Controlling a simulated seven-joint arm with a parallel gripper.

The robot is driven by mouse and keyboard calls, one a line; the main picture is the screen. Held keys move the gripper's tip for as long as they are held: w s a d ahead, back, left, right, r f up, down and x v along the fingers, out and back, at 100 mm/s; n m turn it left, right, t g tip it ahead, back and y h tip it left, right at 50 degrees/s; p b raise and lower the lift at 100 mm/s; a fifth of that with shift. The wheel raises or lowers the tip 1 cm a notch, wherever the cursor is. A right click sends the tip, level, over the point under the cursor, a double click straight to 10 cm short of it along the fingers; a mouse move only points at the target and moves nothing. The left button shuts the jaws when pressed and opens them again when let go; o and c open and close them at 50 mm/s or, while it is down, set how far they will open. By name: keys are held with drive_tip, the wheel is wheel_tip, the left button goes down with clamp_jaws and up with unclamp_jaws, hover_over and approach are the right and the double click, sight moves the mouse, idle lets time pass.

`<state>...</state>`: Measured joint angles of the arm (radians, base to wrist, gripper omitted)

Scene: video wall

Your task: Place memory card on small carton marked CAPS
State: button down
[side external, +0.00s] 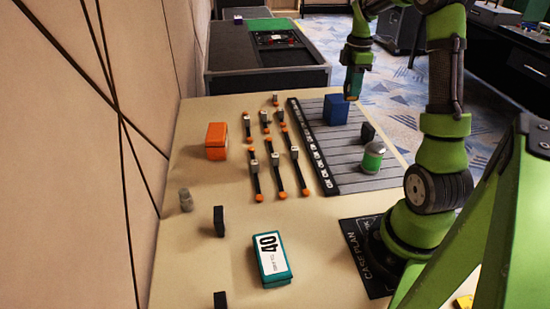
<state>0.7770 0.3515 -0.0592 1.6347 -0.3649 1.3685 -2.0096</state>
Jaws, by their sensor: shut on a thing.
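No carton shows a readable CAPS mark. An orange box (216,141) stands at the back left of the table. A blue box (336,109) stands on the grey slatted mat (345,160). A teal box (272,260) with a white label reading 40 lies near the front.
Several black strips with orange ends (276,174) lie mid-table. A green and silver can (372,158) and a black upright piece (367,132) stand on the mat. Black blocks (219,221) and a small grey item (185,200) stand at left. The front left tabletop is mostly clear.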

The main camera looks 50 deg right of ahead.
drive_tip(key=w+d, duration=0.4)
drive_tip(key=d, duration=0.1)
drive_tip(key=w+d+f, duration=0.1)
drive_tip(key=w+d, duration=0.1)
drive_tip(key=w, duration=0.1)
drive_tip(key=shift+w+d, duration=0.1)
drive_tip(key=shift+d, duration=0.3)
drive_tip(key=shift+w+d+f, duration=0.1)
drive_tip(key=shift+f, duration=1.7)
drive_tip(key=shift+f, duration=0.1)
drive_tip(key=c, duration=0.9)
unclamp_jaws()
